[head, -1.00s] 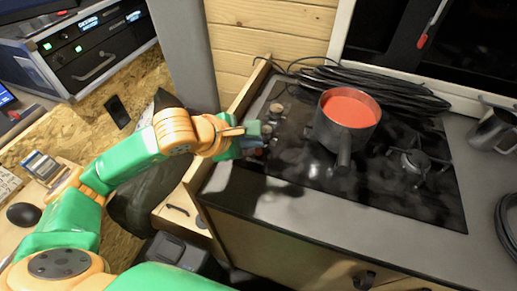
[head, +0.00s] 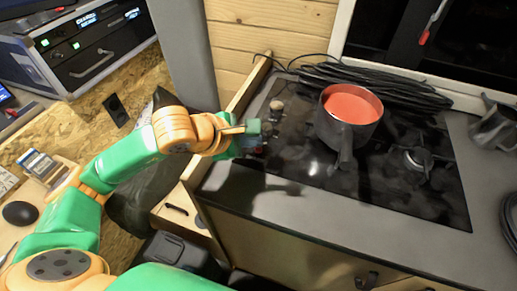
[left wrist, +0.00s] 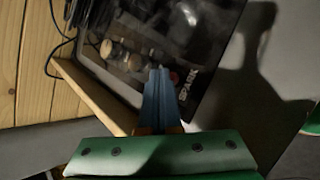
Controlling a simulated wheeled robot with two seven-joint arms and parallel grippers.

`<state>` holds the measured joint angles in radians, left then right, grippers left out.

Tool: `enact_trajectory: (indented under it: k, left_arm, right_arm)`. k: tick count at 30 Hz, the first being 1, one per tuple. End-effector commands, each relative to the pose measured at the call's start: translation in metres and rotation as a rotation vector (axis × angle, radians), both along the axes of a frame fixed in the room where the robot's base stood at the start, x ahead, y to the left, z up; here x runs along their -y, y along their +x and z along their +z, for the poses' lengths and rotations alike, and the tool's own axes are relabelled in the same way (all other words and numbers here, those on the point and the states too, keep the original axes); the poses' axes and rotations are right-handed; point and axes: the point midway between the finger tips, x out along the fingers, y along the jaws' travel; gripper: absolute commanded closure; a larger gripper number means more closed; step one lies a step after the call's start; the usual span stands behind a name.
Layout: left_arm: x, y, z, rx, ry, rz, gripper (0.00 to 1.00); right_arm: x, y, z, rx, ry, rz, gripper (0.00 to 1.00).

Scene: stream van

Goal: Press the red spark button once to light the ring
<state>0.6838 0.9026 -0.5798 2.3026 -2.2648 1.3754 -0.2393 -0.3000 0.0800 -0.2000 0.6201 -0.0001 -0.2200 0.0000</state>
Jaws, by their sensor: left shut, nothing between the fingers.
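My left gripper (head: 254,135) is over the left edge of the black gas hob (head: 300,171). In the left wrist view its blue fingers (left wrist: 160,76) are shut together with nothing between them. A small red button (left wrist: 174,77) shows just right of the fingertips, beside the white SPARK lettering (left wrist: 187,85). Whether the fingertips touch it I cannot tell. In the head view the gripper largely covers that area. My right gripper is not in view.
Hob knobs (head: 276,107) sit just beyond the gripper and also show in the left wrist view (left wrist: 112,50). A bare burner (head: 417,160) is at the right. Coiled black cable (head: 375,82) lies behind the hob. A wooden edge strip (head: 246,100) borders the counter's left side.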

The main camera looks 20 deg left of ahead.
Motion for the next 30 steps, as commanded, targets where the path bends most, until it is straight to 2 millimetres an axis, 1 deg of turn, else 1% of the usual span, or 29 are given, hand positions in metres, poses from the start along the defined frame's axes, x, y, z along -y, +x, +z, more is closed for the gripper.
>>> enact_trajectory:
  k: [1, 11, 30]
  left_arm:
    - [0.0001, 0.0001, -0.0022, 0.001, -0.001, 0.000, 1.00]
    - [0.0001, 0.0000, -0.0009, 0.000, 0.000, 0.000, 1.00]
    - [0.0000, 0.0000, -0.0067, 0.000, 0.000, 0.000, 1.00]
  right_arm:
    - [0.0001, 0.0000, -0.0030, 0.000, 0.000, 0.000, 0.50]
    - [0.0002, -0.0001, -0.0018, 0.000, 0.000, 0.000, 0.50]
    - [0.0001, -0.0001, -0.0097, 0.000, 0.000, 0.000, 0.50]
